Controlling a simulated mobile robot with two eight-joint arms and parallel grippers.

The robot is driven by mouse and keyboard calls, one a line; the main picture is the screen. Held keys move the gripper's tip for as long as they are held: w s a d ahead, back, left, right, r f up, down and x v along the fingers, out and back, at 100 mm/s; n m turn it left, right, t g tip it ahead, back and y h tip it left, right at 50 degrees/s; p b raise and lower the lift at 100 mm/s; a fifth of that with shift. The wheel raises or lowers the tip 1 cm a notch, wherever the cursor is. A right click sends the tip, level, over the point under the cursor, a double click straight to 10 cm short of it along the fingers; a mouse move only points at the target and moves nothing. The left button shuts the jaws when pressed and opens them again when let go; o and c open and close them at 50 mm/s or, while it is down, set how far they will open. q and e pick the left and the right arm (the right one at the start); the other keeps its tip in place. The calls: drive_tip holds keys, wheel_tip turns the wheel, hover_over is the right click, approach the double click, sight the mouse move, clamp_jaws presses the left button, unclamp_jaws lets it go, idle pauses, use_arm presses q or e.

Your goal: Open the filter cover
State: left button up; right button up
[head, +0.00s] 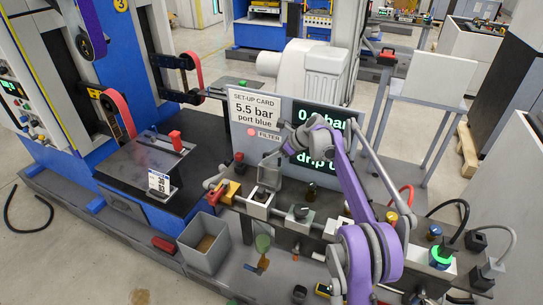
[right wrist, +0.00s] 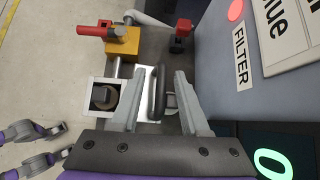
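The filter housing is a pale square box (right wrist: 104,98) with its top uncovered and a round dark insert inside; it also shows in the head view (head: 259,207). The filter cover (head: 269,177) is a grey plate standing roughly upright at the back of the box. In the right wrist view a dark bar-like edge (right wrist: 154,92), apparently part of the cover, lies between my right fingers. My right gripper (right wrist: 159,73) is open, with gaps between both fingers and this bar. In the head view the gripper is partly hidden behind its own arm. My left gripper is not recognisable in either view.
A yellow valve with a red handle (right wrist: 122,38) stands beside the filter box. The panel with the FILTER label (right wrist: 242,62) rises close behind. A grey open bin (head: 204,245) stands in front at the left. A dark knob (head: 301,211) lies along the rail to the right.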

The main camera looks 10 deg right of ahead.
drive_tip(key=shift+d, duration=0.1)
drive_tip(key=v, duration=1)
drive_tip(key=shift+s+d+r, duration=0.2)
drive_tip(key=shift+s+r, duration=0.05)
drive_tip(key=shift+r, duration=0.05)
